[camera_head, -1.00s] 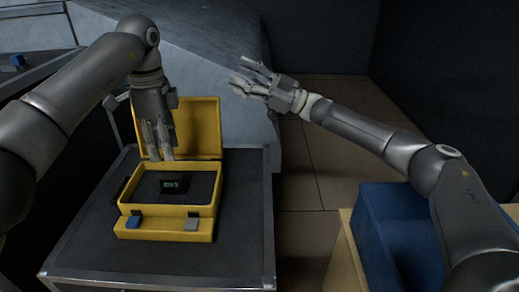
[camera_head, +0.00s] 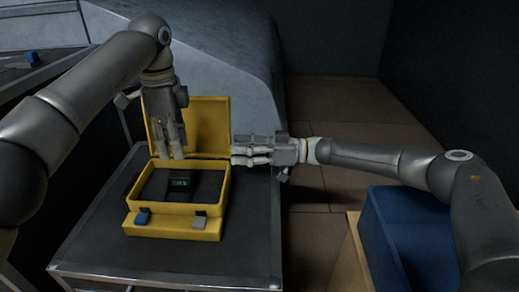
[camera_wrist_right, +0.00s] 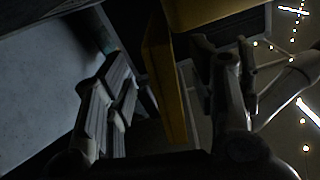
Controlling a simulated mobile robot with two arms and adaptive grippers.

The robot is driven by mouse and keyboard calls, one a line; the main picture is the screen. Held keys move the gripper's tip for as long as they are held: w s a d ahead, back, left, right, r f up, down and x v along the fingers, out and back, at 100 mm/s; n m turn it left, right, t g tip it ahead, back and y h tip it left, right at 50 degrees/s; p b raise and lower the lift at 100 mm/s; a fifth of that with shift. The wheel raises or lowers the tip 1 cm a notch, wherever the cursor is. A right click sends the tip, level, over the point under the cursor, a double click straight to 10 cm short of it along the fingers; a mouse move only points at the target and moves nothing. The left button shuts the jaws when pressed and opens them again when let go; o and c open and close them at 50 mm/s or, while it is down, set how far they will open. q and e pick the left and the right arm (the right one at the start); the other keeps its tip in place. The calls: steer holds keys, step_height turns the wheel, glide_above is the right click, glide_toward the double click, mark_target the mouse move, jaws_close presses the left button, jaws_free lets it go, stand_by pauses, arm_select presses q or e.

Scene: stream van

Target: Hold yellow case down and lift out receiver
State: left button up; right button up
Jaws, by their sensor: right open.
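The yellow case (camera_head: 172,219) stands open on a dark-topped table, its lid (camera_head: 212,112) raised at the back. The receiver (camera_head: 180,184), a dark box with a small green display, sits inside the case. My left gripper (camera_head: 174,154) points down at the case's rear rim, in front of the lid; its finger opening and any contact are unclear. My right gripper (camera_head: 234,154) is open at the case's right rear, fingers pointing left near the lid's lower right corner. In the right wrist view, a yellow panel of the case (camera_wrist_right: 165,85) shows between its spread fingers; contact is unclear.
The table top (camera_head: 252,215) is bare right of the case. A blue bin (camera_head: 400,240) stands at the lower right, beneath my right arm. A blue item (camera_head: 32,56) lies on a shelf at the upper left. Floor shows between table and bin.

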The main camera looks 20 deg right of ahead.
mark_target(227, 149)
steer(key=shift+x, duration=2)
steer(key=shift+c, duration=0.3)
jaws_close()
